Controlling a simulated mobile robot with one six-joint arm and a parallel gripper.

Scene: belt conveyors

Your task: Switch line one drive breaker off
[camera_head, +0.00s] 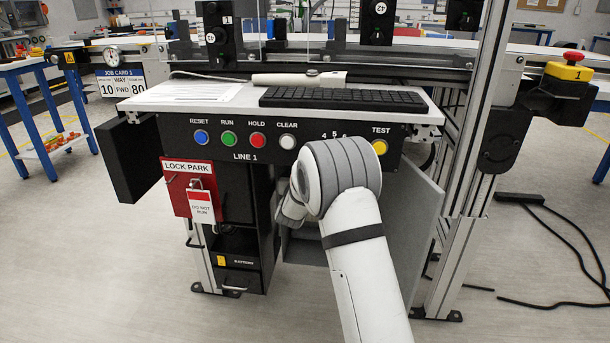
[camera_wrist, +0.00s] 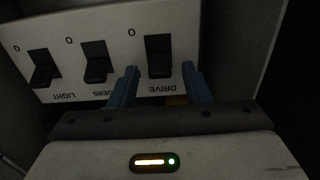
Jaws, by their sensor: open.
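In the wrist view, the breaker panel (camera_wrist: 122,33) is a pale plate with a row of dark rocker switches; its labels appear upside down. The drive breaker (camera_wrist: 158,56) is the rightmost, above the DRIVE label, with an O mark at its upper left. Its lower part appears to stick out on the label side, away from the O. My gripper (camera_wrist: 160,68) is open, its two blue fingers on either side of the drive breaker's lower part; I cannot tell whether they touch it. In the head view, my arm hides the breakers and the gripper's fingers.
The middle breaker (camera_wrist: 95,62) and the light breaker (camera_wrist: 43,68) sit left of the drive breaker. In the head view, an open grey door (camera_head: 412,235) hangs right of my arm. The LINE 1 button panel (camera_head: 225,141) and a red lock park board (camera_head: 188,187) are nearby.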

